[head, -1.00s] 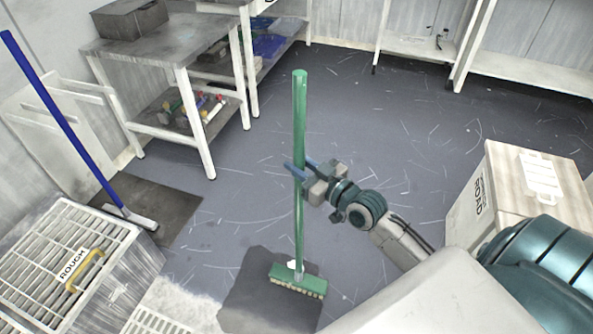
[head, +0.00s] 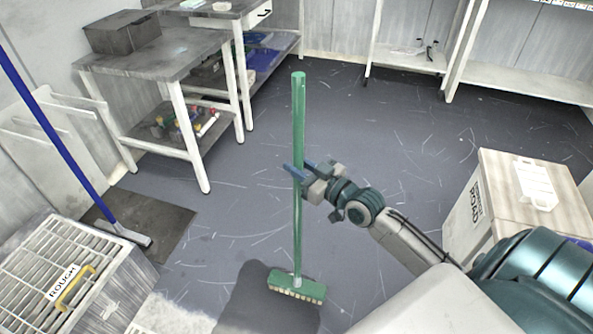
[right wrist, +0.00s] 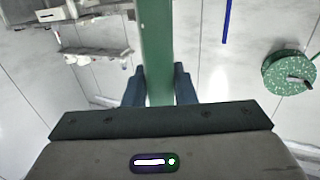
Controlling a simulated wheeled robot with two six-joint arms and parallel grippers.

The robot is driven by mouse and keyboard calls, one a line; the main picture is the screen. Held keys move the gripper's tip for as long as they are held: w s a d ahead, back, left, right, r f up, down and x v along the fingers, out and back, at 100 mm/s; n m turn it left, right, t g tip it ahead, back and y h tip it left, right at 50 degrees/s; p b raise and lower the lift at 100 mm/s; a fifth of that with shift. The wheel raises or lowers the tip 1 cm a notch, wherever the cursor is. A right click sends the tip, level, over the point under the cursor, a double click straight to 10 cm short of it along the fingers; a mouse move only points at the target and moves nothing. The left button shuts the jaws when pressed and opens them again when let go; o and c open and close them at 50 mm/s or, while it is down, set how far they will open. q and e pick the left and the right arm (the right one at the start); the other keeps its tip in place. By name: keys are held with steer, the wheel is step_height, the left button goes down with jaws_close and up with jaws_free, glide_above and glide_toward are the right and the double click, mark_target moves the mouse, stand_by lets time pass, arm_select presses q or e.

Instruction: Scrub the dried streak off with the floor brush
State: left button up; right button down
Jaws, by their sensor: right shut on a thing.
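The floor brush has a long green handle (head: 298,125) and a green head with pale bristles (head: 296,286). It stands near upright, head down, over a dark grey floor patch (head: 262,308). I cannot tell whether the bristles touch the floor. My right gripper (head: 299,172) is shut on the handle at mid-height. In the right wrist view, the handle (right wrist: 155,45) runs between the fingers (right wrist: 159,88). A whitish smear (head: 178,312) lies on the floor left of the dark patch; I cannot tell whether it is the dried streak. My left gripper is out of view.
A blue-handled brush (head: 60,150) leans at the left over a dark mat (head: 160,225). A slatted crate labelled ROUGH (head: 40,250) stands at the lower left. The middle floor is open.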

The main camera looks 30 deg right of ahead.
steer(key=shift+w+d+b, duration=0.8)
steer(key=shift+w+d, duration=0.25)
steer(key=shift+d, duration=0.15)
steer(key=shift+w+d+r, duration=0.1)
steer(key=shift+d, duration=0.05)
steer(key=w+d+b, duration=0.2)
steer(key=b, duration=0.1)
steer(key=shift+w+d, duration=0.1)
steer(key=shift+d, duration=0.25)
